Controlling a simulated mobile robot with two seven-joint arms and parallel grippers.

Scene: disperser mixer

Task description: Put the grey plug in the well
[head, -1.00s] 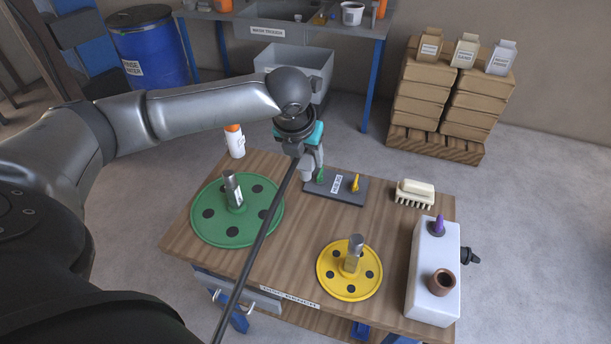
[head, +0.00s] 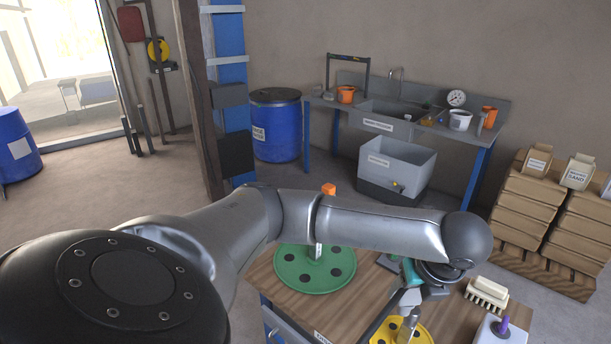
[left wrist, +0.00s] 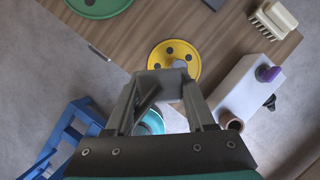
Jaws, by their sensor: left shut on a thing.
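My left gripper (head: 408,299) is above the wooden bench, near the yellow disc; my arm partly hides it in the head view. In the left wrist view its fingers are shut on a small grey block (left wrist: 172,74), which looks like the grey plug. The block appears in front of the near edge of the yellow disc (left wrist: 187,53); the gap below it cannot be told. No well can be picked out for certain. A brown open cup (left wrist: 231,122) is at the near end of a white box (left wrist: 240,88). My right gripper is not in view.
A green disc (head: 290,278) lies on the bench left of the yellow one. A cream brush (head: 487,292) lies at the right. A blue frame (left wrist: 75,120) and a teal ring (left wrist: 153,117) show below the bench edge. A wash bench stands behind.

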